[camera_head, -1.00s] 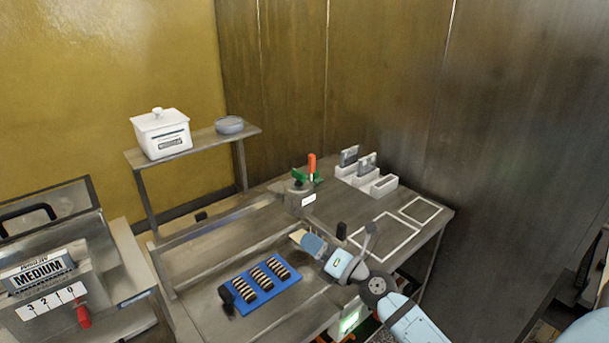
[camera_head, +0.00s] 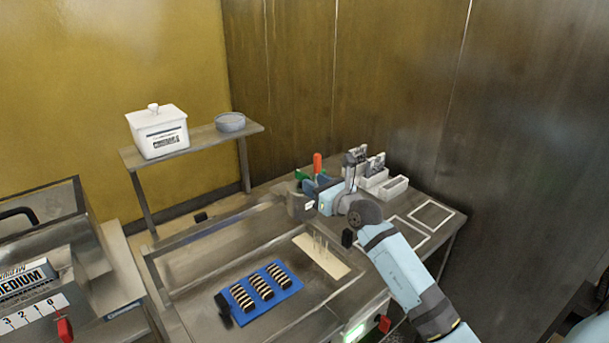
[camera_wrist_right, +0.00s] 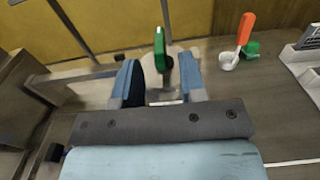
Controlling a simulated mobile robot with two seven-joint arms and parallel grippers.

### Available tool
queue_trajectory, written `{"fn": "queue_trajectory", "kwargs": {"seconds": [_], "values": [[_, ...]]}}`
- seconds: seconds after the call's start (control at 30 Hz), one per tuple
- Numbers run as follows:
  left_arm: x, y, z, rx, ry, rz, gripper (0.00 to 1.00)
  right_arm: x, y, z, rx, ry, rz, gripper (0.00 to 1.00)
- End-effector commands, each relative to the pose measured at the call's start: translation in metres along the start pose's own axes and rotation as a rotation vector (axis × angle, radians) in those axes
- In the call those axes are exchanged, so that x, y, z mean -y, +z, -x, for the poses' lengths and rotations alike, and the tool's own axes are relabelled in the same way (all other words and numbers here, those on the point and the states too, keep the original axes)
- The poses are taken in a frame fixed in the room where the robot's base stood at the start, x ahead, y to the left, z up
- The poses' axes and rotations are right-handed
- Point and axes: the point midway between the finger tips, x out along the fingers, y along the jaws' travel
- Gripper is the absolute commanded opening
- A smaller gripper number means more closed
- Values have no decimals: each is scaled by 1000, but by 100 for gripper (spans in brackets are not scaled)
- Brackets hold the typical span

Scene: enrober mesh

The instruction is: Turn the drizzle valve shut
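The drizzle valve's green lever (camera_head: 301,175) stands on a grey metal pot (camera_head: 298,205) at the back of the bench. In the right wrist view the green lever (camera_wrist_right: 159,48) stands upright between my fingers. My right gripper (camera_head: 318,188) is at the pot's right side. Its blue fingers (camera_wrist_right: 159,66) are apart, one on each side of the lever, with the right finger closer to it. I cannot tell whether either finger touches it. The gripper and wrist hide part of the pot in the head view. My left gripper is not in view.
An orange-handled tool (camera_wrist_right: 246,28) stands just right of the lever. White bins (camera_head: 394,188) are behind my right wrist. A blue tray (camera_head: 259,293) of striped pieces and a beige board (camera_head: 309,246) with thin upright sticks lie in front. A white lidded box (camera_head: 158,133) stands on the shelf.

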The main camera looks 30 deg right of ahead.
Motion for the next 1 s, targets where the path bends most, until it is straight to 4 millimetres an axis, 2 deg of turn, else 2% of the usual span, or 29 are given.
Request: {"fn": "queue_trajectory", "kwargs": {"seconds": [0.1, 0.3, 0.67, 0.83, 1.0], "values": [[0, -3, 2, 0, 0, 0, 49, 0, 2, -22, 1, 0, -1, 38], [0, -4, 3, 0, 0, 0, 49, 0, 0, -44, 1, 0, -1, 38], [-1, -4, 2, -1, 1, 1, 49, 0, 0, -48, 1, 1, -1, 38], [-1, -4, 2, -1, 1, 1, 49, 0, 0, -48, 1, 1, -1, 2], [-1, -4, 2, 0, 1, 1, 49, 0, 0, -48, 1, 1, -1, 0]]}}
